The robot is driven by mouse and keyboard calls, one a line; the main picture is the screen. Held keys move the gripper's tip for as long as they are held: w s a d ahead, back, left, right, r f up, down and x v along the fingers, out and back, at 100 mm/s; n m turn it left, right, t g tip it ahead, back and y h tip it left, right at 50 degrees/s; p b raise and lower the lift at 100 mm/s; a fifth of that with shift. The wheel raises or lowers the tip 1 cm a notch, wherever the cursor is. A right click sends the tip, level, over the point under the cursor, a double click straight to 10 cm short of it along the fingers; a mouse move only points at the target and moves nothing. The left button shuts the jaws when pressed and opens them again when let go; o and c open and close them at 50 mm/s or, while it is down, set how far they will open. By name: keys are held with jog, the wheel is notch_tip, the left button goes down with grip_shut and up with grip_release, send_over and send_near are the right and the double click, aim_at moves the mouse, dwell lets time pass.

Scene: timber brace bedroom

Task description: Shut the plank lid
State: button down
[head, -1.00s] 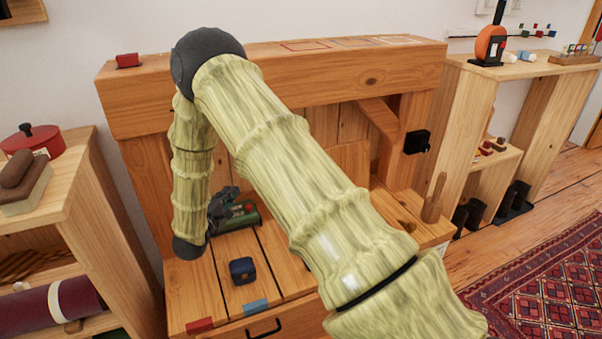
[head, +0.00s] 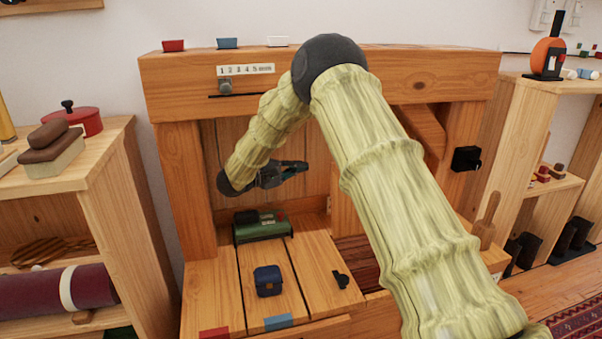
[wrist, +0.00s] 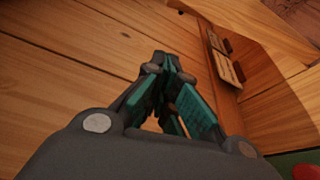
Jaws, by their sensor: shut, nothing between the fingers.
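A lighter wooden panel (head: 347,190), which looks like the plank lid, stands upright at the back of the wooden bench, behind a dark reddish slatted recess (head: 356,252). My arm hides part of both. My gripper (head: 305,166) is shut and empty, pointing right above the bench, just left of the panel's upper part; I cannot tell whether they touch.
On the bench's plank top (head: 215,290) stand a green device (head: 262,227), a dark blue box (head: 268,280) and a small black fitting (head: 341,279). A beam (head: 190,85) crosses above the gripper. Shelves flank the bench, the left one (head: 110,160) holding a red pot (head: 85,120).

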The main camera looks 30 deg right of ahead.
jog(key=d+f+b, duration=0.1)
jog(key=d+b, duration=0.4)
jog(key=d, duration=0.3)
jog(key=shift+s+a+r+b, duration=0.2)
jog(key=shift+s+b, duration=0.15)
jog(key=shift+s, duration=0.15)
jog(key=shift+s+a+r+b, duration=0.2)
jog(key=shift+s+a+b, duration=0.1)
jog(key=shift+s, duration=0.25)
jog(key=shift+s+a+r+b, duration=0.2)
jog(key=shift+s+b, duration=0.15)
jog(key=shift+s, duration=0.15)
jog(key=shift+s+r+p, duration=0.1)
jog(key=shift+s+p, duration=0.05)
jog(key=shift+p, duration=0.35)
